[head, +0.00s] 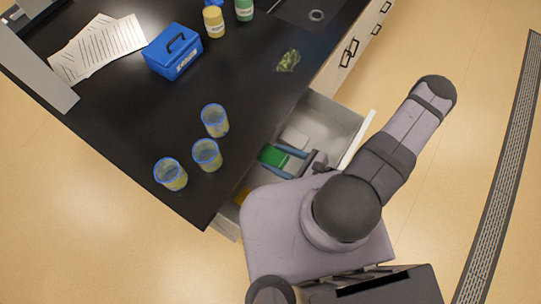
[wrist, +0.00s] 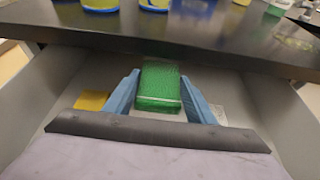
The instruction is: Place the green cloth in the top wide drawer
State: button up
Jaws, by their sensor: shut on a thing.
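The green cloth (head: 271,155) is a small folded block inside the open top wide drawer (head: 357,138), under the counter edge. My gripper (head: 279,160) reaches into the drawer with its blue fingers on either side of the cloth. In the wrist view, my gripper (wrist: 160,86) is shut on the green cloth (wrist: 158,92), one finger along each side. The drawer (wrist: 262,108) surrounds it there, with side walls at left and right. I cannot tell whether the cloth touches the drawer floor.
A white item (head: 295,137) and a yellow item (head: 243,196) also lie in the drawer. On the black counter stand several blue-rimmed yellow cups (head: 207,155), a blue box (head: 173,52), papers (head: 98,48), bottles (head: 214,22) and a crumpled greenish piece (head: 288,61).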

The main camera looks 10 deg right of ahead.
aim_at(270, 158)
jog(key=shift+w+a+f+b, duration=0.8)
jog(key=shift+w+a+f, duration=0.15)
jog(key=shift+f, duration=0.15)
jog(key=shift+f+b, duration=0.3)
jog(key=shift+f, duration=0.05)
jog(key=shift+f, duration=0.2)
jog(key=o, duration=1)
jog(key=shift+r, duration=0.1)
